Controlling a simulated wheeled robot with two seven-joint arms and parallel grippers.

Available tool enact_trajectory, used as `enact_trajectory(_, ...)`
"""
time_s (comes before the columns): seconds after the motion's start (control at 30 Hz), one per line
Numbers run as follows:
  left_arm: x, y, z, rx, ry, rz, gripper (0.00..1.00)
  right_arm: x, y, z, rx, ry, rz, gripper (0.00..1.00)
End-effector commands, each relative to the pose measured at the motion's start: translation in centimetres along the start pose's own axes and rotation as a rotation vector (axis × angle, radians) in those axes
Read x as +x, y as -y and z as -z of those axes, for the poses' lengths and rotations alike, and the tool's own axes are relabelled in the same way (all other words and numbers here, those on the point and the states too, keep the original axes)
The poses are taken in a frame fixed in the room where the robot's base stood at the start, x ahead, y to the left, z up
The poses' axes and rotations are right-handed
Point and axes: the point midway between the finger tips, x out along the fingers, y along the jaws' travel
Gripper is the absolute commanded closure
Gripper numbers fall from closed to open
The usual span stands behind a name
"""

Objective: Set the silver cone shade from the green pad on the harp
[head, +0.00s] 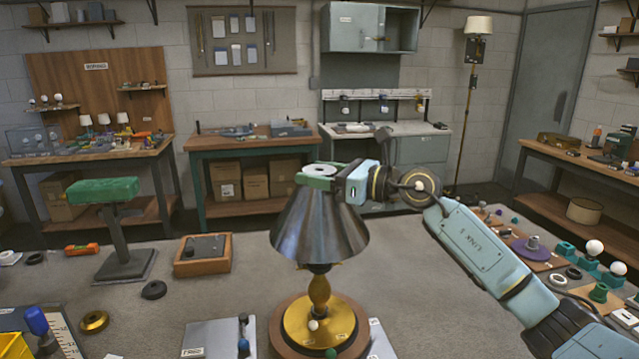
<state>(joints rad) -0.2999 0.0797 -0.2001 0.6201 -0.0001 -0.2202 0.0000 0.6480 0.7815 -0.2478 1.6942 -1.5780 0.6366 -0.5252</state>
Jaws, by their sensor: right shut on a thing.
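The silver cone shade (318,232) is upright, directly over the brass lamp (320,292) in the middle of the table. My right gripper (318,174) is shut on the shade at its top, with the arm coming in from the right. The lamp's stem shows below the shade's lower rim, above a round brass foot on a wooden disc. The harp is hidden inside the shade, so I cannot tell whether the shade rests on it. The green pad (103,190) sits on a grey stand at the left and is bare. My left gripper is not in view.
Small bulbs and sockets (594,248) crowd the right side. The tabletop between the green pad's stand and the lamp is partly clear.

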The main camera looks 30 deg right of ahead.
Motion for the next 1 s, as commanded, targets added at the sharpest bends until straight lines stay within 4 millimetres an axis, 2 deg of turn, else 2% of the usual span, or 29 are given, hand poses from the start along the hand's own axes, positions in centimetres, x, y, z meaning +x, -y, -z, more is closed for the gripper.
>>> enact_trajectory(1.0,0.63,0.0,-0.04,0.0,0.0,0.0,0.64,-0.03,0.02,0.69,-0.002,0.003,0.001,0.96)
